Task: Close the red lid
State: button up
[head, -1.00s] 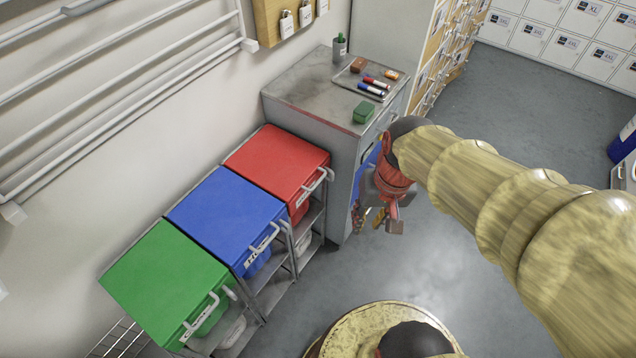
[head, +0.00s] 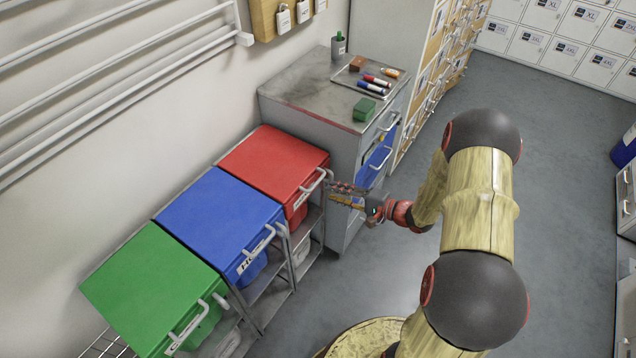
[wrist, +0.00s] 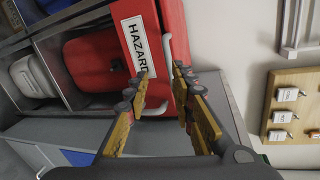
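The red lid (head: 273,162) lies flat over the red bin, at the far end of a row of three coloured lids in the head view. It has a pale bar handle (head: 316,182) on its front edge. My gripper (head: 334,190) is right in front of this handle. In the wrist view, the gripper (wrist: 160,82) is open, with the handle (wrist: 168,52) near its fingertips. I cannot tell whether they touch.
A blue lid (head: 218,220) and a green lid (head: 152,287) lie flat beside the red one. Open floor (head: 400,270) lies in front.

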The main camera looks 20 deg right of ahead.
aim_at(318, 180)
jog(key=shift+n+t, duration=0.4)
jog(key=shift+n, duration=0.4)
jog(key=x, duration=0.2)
jog(key=b+x, duration=0.1)
jog(key=x, duration=0.2)
jog(key=w+d+r+b+x, duration=0.1)
jog(key=x, duration=0.2)
jog(key=shift+s, duration=0.1)
jog(key=c, duration=0.3)
grip_shut()
